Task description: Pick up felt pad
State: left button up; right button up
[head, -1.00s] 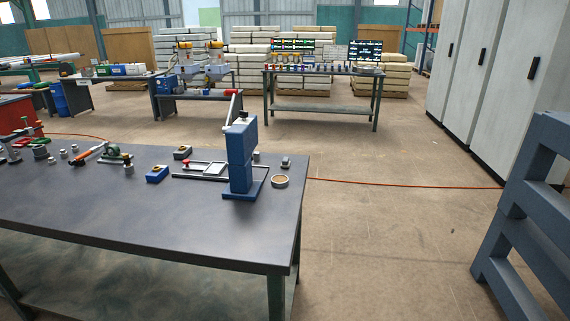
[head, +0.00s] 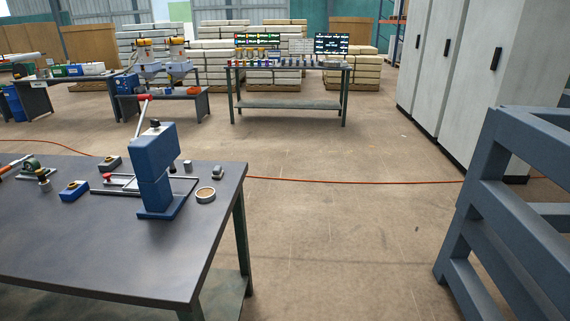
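I cannot make out a felt pad for certain in the head view. On the dark workbench (head: 120,250) at the left stands a blue lever press (head: 154,165). A small round grey dish or ring (head: 205,195), tan inside, lies to the right of its base; I cannot tell what the tan part is. Neither of my grippers is in view.
A blue-grey slatted frame (head: 480,195) stands close at the right, with tall grey cabinets (head: 455,75) behind it. A back table (head: 290,69) holds many small items. An orange cable (head: 340,181) crosses the floor. The floor between workbench and frame is open.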

aim_at(217, 172)
jog(key=i+l+z, duration=0.2)
jog(key=i+l, duration=0.15)
jog(key=i, duration=0.15)
jog(key=i+l+z, duration=0.2)
jog(key=i, duration=0.35)
jog(key=i+u, duration=0.45)
jog(key=i+l+u, duration=0.2)
jog(key=i+u, duration=0.2)
jog(key=i, duration=0.2)
